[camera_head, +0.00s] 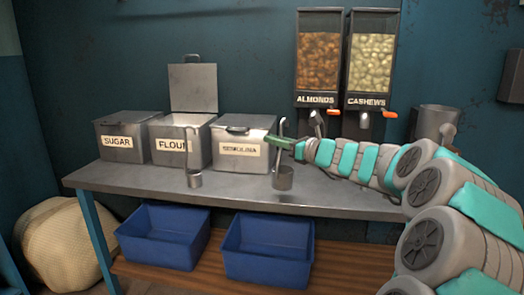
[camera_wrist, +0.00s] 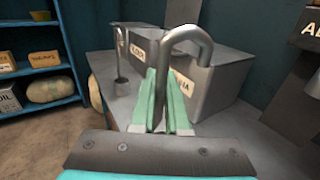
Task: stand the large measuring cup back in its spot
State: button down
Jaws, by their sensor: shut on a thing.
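The large measuring cup (camera_head: 283,178) is a grey metal cup with a tall hooked handle. My gripper (camera_head: 284,142) is shut on its handle from the right, in front of the semolina bin. The cup hangs upright over the front part of the table; I cannot tell whether its bottom touches the top. In the wrist view the hooked handle (camera_wrist: 186,40) rises between the green fingers of my gripper (camera_wrist: 160,100), and the cup's bowl is hidden. A smaller measuring cup (camera_head: 194,179) stands to the left, in front of the flour bin; it also shows in the wrist view (camera_wrist: 121,84).
The metal table (camera_head: 340,197) holds the closed sugar bin (camera_head: 120,137), the flour bin (camera_head: 180,145) with its lid up, and the closed semolina bin (camera_head: 240,150). Almond (camera_head: 318,60) and cashew (camera_head: 370,65) dispensers hang behind. Blue crates (camera_head: 268,262) sit below.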

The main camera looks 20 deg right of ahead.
jog(key=w+a+f, duration=0.1)
jog(key=w+f, duration=0.3)
jog(key=w, duration=0.1)
jog(key=shift+w+a, duration=0.15)
jog(key=shift+a, duration=0.2)
jog(key=shift+f, duration=0.1)
jog(key=c, duration=0.9)
grip_release()
jog(key=v, duration=1.2)
jog(key=shift+b, duration=0.35)
